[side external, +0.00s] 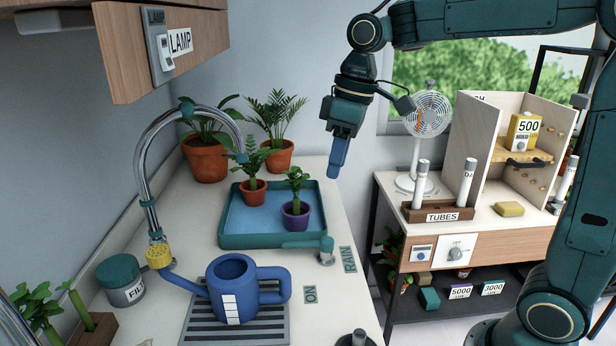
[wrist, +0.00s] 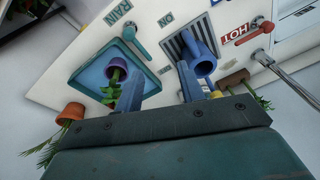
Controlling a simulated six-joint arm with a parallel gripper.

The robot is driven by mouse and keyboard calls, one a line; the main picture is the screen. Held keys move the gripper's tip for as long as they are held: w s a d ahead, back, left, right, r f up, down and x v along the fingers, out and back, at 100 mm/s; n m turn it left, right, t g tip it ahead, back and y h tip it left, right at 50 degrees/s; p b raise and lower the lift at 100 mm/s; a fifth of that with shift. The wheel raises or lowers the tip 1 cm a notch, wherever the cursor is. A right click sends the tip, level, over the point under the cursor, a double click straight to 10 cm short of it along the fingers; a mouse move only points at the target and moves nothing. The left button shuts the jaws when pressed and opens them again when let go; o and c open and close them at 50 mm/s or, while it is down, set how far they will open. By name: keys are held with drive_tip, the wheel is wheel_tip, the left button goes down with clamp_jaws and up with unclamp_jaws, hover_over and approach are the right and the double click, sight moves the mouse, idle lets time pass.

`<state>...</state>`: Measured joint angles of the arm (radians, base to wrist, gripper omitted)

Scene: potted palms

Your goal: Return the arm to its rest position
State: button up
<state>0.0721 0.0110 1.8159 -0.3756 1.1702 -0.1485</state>
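My gripper (side external: 338,158) hangs in the air above and to the right of the blue tray's far corner, pointing down. Its two blue fingers stand apart in the wrist view (wrist: 160,80), with nothing between them. In the side view the fingers overlap. The teal-rimmed tray (side external: 232,241) holds a plant in a terracotta pot (side external: 251,196) and a plant in a purple pot (side external: 295,219). The blue watering can (side external: 268,295) stands upright on the slatted drain (side external: 200,333), well away from my gripper.
A curved tap (side external: 146,170) rises at the left. Two larger potted palms (side external: 205,163) stand behind the tray. A fan (side external: 427,114), tube rack (side external: 437,213) and shelf box (side external: 545,168) stand on the right bench. A lamp cabinet (side external: 120,60) overhangs upper left. Space around my gripper is clear.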

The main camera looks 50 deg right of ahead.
drive_tip(key=s+d+f+m+t, duration=0.1)
drive_tip(key=s+m+t, duration=0.1)
drive_tip(key=s, duration=0.7)
drive_tip(key=s+d+f+m+t+h, duration=0.1)
drive_tip(key=s+f+m+t, duration=0.1)
drive_tip(key=s, duration=0.7)
drive_tip(key=shift+s+d+f+m+h, duration=0.25)
drive_tip(key=shift+s+m+h, duration=0.1)
drive_tip(key=shift+m, duration=0.15)
